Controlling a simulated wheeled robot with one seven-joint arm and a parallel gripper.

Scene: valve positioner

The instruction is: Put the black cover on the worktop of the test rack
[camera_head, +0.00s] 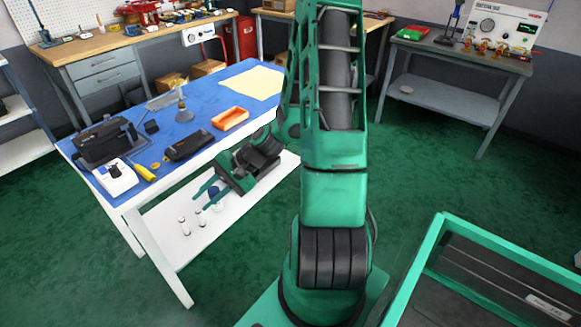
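A black cover-like piece (188,145) lies on the blue mat of the near-left bench, near its front edge; I take it to be the black cover. My gripper (201,199) is beside that bench's front edge, below and right of the black piece and apart from it. Its two green fingers point left, spread apart with nothing between them. The grey bench with an upright gauge panel (497,27) at the back right appears to be the test rack. Its worktop (450,55) has bare room in the front middle.
The near-left bench also carries a black bag (105,141), a white device (117,178), a yellow tool (144,172) and an orange tray (230,118). Small bottles stand on its lower shelf. A green-framed cart (470,270) is at lower right. Green floor between the benches is open.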

